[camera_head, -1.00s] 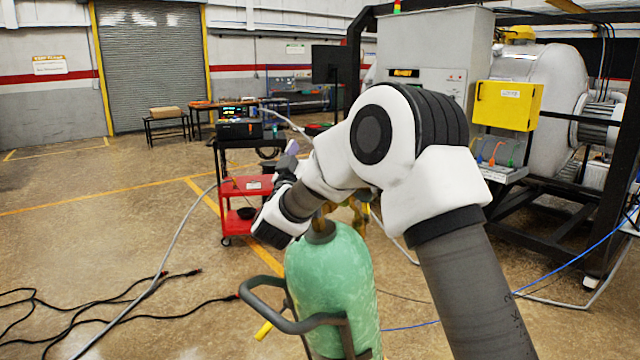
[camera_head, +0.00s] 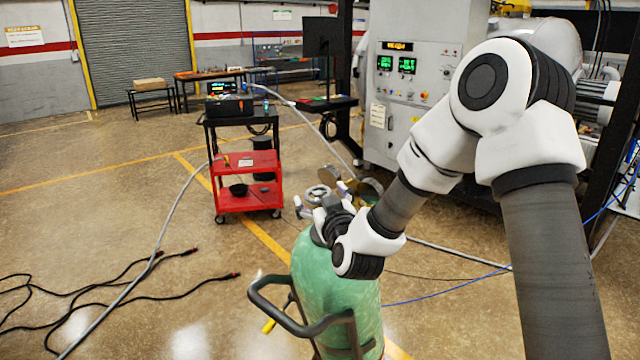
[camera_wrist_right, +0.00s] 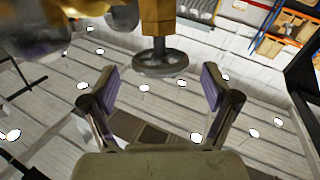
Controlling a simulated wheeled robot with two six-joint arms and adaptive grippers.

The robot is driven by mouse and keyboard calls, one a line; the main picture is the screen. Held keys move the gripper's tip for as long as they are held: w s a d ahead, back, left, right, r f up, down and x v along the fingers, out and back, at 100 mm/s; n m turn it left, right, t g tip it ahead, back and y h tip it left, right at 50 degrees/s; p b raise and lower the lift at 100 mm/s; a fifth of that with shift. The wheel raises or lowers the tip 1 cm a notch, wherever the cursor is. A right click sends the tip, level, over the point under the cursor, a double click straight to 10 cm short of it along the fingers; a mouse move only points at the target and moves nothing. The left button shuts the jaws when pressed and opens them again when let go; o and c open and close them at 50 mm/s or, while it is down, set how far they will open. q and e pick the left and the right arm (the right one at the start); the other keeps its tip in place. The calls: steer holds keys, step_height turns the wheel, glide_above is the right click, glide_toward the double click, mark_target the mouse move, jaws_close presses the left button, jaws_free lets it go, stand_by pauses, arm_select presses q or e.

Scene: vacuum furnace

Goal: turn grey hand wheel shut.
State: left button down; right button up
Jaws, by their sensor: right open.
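The grey hand wheel (camera_wrist_right: 160,63) is a dark spoked ring on a brass valve body (camera_wrist_right: 157,18) in the right wrist view. It also shows in the head view as a small grey ring (camera_head: 317,194) above the green gas cylinder (camera_head: 335,290). My right gripper (camera_wrist_right: 155,90) is open, its two purple-padded fingers spread wide on either side of the wheel in the picture. No contact with the wheel shows. In the head view the right gripper (camera_head: 319,196) is over the cylinder top, and my arm hides part of the valve. My left gripper is in neither view.
The cylinder stands in a dark-handled trolley (camera_head: 300,325). Round gauges (camera_head: 328,175) sit behind the valve. A red cart (camera_head: 247,185) stands behind to the left, and a grey furnace cabinet (camera_head: 415,90) at the back right. Black cables (camera_head: 120,290) lie on the floor at left.

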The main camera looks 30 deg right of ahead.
mark_target(318, 195)
steer(key=w, duration=0.1)
steer(key=w+d+f, duration=0.1)
steer(key=w, duration=0.1)
steer(key=shift+d+f, duration=0.1)
steer(key=shift+s+a+r, duration=0.2)
steer(key=shift+s, duration=0.05)
steer(key=c, duration=0.5)
steer(key=shift+s+r, duration=0.15)
steer(key=shift+s, duration=0.05)
steer(key=c, duration=0.7)
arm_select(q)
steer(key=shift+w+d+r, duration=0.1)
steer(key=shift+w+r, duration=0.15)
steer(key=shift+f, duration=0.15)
